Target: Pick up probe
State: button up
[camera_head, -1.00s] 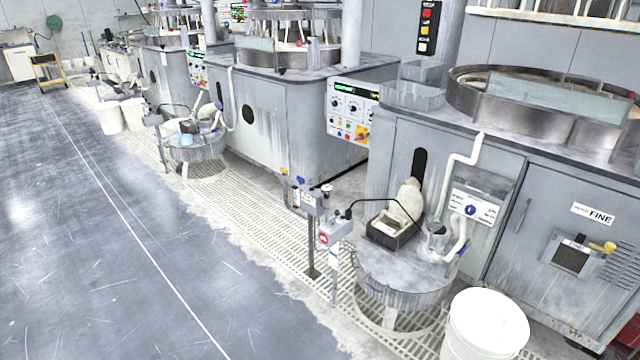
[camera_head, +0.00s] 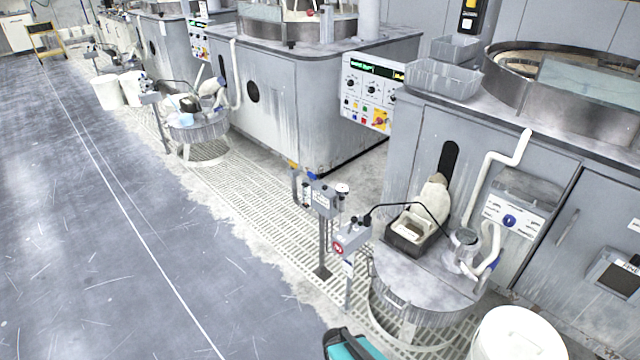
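I cannot pick out a probe for certain. A thin black cable (camera_head: 405,206) arches from the head of a grey post (camera_head: 350,247) to a clear cup (camera_head: 465,241) on a round grey stand (camera_head: 425,275). What its end holds in the cup is too small to tell. A black tray (camera_head: 405,245) with pale contents sits beside the cup on the stand. My gripper is not clearly seen. A teal and black shape (camera_head: 350,345) shows at the bottom edge; I cannot tell what it is.
A white bucket (camera_head: 517,335) stands at the lower right, close to the round stand. A second post (camera_head: 322,225) stands left of the first. Grey polishing machines (camera_head: 290,105) line the right side. The grey floor (camera_head: 110,250) at left is clear.

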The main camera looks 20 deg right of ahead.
aim_at(341, 190)
jog(key=u, duration=0.55)
jog(key=i, duration=1.15)
jog(key=u, duration=0.4)
